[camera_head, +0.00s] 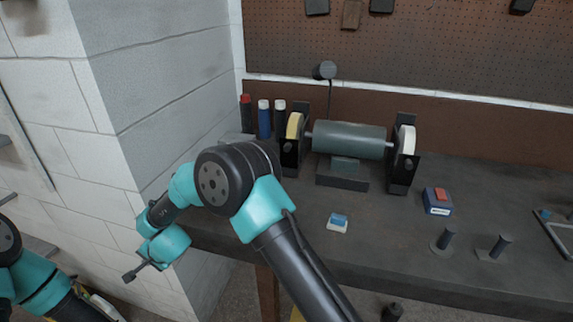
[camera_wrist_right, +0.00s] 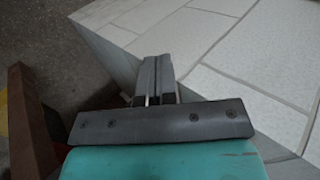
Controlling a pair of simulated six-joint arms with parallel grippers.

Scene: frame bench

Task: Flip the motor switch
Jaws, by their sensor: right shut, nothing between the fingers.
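A blue box with a red top (camera_head: 437,201) stands on the bench right of the grinder and looks like a switch. A small white block with a blue top (camera_head: 338,223) sits near the bench's front edge; I cannot tell which is the motor switch. The grinder (camera_head: 349,139) has a grey motor and a pale wheel at each end. My right gripper (camera_head: 130,277) is off the bench's left end, far from both boxes. In the right wrist view its fingers (camera_wrist_right: 155,80) are shut and empty, before the white wall. My left gripper is out of view.
Several bottles (camera_head: 264,118) stand behind the grinder's left side. Two short dark posts (camera_head: 447,238) rise from the bench (camera_head: 400,255) at right. A lamp-like round head (camera_head: 325,70) is behind the motor. A white block wall (camera_head: 160,90) borders the bench on the left.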

